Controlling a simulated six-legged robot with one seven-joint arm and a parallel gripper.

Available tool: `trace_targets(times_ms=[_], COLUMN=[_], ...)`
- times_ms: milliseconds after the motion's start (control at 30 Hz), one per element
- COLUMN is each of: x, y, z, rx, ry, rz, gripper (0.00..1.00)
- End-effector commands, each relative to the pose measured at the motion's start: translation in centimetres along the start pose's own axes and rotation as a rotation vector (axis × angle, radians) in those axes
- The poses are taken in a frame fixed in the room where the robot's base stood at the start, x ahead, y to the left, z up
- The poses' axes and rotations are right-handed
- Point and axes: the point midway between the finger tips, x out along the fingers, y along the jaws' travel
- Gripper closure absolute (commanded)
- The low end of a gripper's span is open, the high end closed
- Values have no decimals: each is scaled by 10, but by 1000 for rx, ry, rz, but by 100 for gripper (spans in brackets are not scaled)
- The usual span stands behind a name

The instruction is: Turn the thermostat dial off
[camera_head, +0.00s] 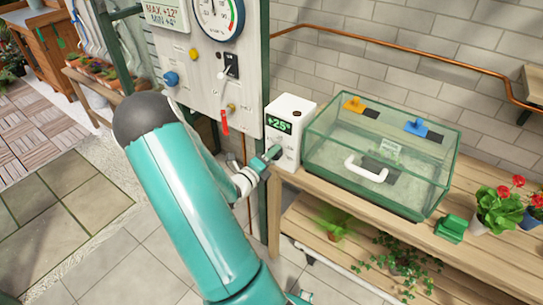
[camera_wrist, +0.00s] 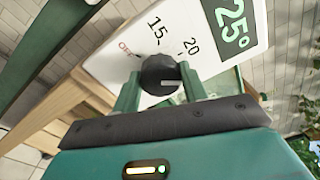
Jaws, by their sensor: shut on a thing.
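The thermostat is a white box (camera_head: 290,109) on the wooden bench, with a green display reading +25°. In the wrist view its white face (camera_wrist: 108,58) carries a red OFF mark, then 15 and 20, around a black dial (camera_wrist: 159,70). A pale line shows on the dial's lower right part, away from the OFF mark. My gripper (camera_wrist: 160,80) has one green finger on each side of the dial and is shut on it. In the head view my gripper (camera_head: 271,153) is at the front of the thermostat, and the dial is mostly hidden there.
A glass case (camera_head: 380,160) with a white handle stands right of the thermostat. Red flowers (camera_head: 500,200) and a green object (camera_head: 451,228) are farther right on the bench (camera_head: 400,222). A panel (camera_head: 205,75) with a gauge, knobs and a red-handled lever stands left, by a green post.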

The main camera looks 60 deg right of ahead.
Motion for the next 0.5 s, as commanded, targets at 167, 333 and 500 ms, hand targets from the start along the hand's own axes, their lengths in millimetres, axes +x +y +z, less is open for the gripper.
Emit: trace_targets(times_ms=[167,333,500], x=[-1,-1,-1], y=[1,1,1], z=[0,0,0], rx=[-168,-330,-491], ry=[-6,-10,-14], rz=[-4,-8,-12], gripper=[80,80,80])
